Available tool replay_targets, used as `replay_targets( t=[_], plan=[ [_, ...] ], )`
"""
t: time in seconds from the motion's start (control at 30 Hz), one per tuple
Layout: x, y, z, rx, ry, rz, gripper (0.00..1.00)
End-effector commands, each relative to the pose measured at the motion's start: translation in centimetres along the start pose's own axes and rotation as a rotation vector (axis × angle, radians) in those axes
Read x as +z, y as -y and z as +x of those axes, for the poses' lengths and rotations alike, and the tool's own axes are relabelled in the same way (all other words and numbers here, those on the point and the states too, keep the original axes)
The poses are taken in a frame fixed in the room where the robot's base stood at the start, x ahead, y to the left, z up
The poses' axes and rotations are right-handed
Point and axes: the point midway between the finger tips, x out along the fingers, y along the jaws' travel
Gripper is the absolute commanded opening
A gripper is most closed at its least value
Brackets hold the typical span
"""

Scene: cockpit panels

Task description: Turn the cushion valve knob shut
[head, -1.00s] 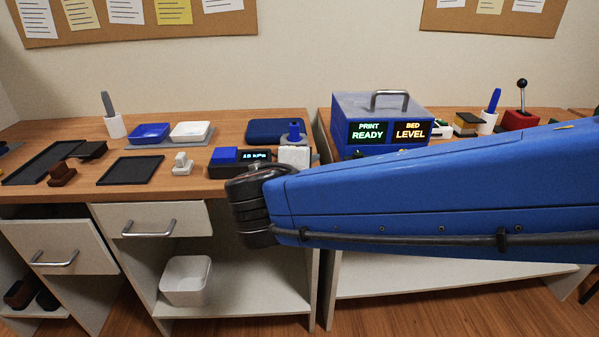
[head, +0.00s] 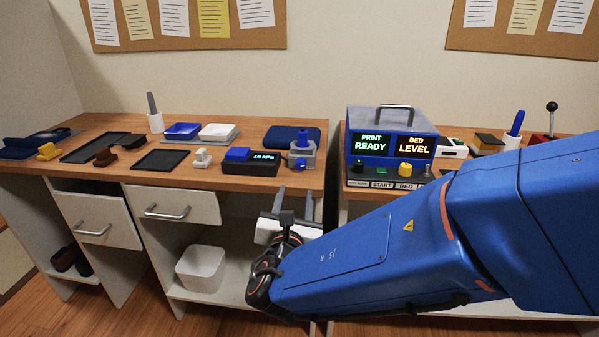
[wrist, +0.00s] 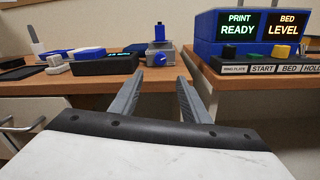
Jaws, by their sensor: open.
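The valve is a grey block (head: 302,156) near the front right edge of the left desk. A blue upright part (head: 303,138) stands on top of it. In the wrist view the grey block (wrist: 170,50) shows this blue top and a small blue knob (wrist: 159,60) low on its front. A blue cushion (head: 288,136) lies behind it, and a dark box with a lit display (head: 264,157) stands to its left. My gripper (head: 293,198) is open and empty, in front of and below the desk edge. In the wrist view its fingers (wrist: 158,84) point toward the block, apart from it.
A blue box with lit panels (head: 390,143) and a control strip stands on the right desk, beyond a narrow gap between desks. Trays, such as the white one (head: 218,132), and small blocks occupy the left desk. A white bin (head: 201,268) sits below.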

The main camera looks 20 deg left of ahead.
Motion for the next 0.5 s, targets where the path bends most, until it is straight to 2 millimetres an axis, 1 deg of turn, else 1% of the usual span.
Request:
replay_targets(
  t=[0.03,0.5],
  plan=[
    [0.0,0.1,1.0,-0.003,0.000,0.000,0.42],
    [0.0,0.1,9.2,-0.003,0.000,0.001,0.42]
  ],
)
